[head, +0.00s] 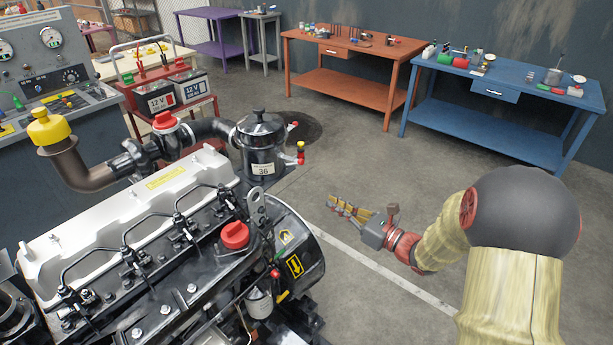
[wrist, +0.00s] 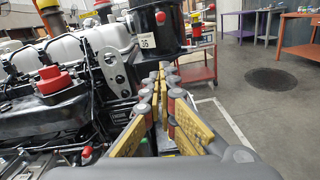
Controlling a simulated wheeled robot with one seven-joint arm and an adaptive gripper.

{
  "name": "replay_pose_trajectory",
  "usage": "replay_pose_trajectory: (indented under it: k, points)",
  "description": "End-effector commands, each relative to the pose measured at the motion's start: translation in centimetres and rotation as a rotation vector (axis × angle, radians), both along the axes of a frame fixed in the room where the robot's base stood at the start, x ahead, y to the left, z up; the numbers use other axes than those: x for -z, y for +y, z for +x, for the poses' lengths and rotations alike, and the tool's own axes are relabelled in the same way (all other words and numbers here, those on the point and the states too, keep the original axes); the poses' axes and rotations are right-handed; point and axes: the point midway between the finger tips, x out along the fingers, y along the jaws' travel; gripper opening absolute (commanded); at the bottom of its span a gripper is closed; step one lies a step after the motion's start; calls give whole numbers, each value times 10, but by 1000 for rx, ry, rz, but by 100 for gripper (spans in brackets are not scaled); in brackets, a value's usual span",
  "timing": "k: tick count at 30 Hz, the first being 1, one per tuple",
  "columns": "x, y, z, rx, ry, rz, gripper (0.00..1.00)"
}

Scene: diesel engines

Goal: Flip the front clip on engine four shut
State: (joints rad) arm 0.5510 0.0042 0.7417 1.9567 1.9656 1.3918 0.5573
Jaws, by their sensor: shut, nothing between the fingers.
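The engine (head: 150,250) fills the left of the head view, with a white valve cover and a red cap (head: 235,235). No number four is readable on it. A black canister (head: 262,145) labelled 36 stands at its far end and also shows at the top of the wrist view (wrist: 150,28). Small red-tipped parts (head: 293,125) and a red-and-yellow part (head: 300,153) stick out from its right side. I cannot tell which is the front clip, or its position. My gripper (head: 335,203) is shut and empty, right of the canister and apart from it. In the wrist view its fingers (wrist: 162,72) point toward the canister's underside.
A red cart (head: 180,105) with two 12 V batteries stands behind the engine. An orange bench (head: 345,50) and a blue bench (head: 500,85) line the back wall. Open floor (head: 350,150) lies between the engine and the benches. A grey control console (head: 50,65) is at left.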

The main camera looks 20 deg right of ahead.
Motion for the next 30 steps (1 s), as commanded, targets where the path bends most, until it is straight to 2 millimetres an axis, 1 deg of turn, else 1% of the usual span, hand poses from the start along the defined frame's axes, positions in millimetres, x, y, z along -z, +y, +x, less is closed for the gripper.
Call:
replay_pose_trajectory:
  k: [8, 11, 16, 27, 30]
  points:
    - [0, 1, 0, -1, 1, -2, 0]
    - [1, 4, 5, -3, 1, -3, 0]
    - [2, 18, 23, -7, 0, -4, 0]
    - [3, 58, 83, -5, 0, -5, 0]
    - [-14, 57, 88, -2, -4, -6, 0]
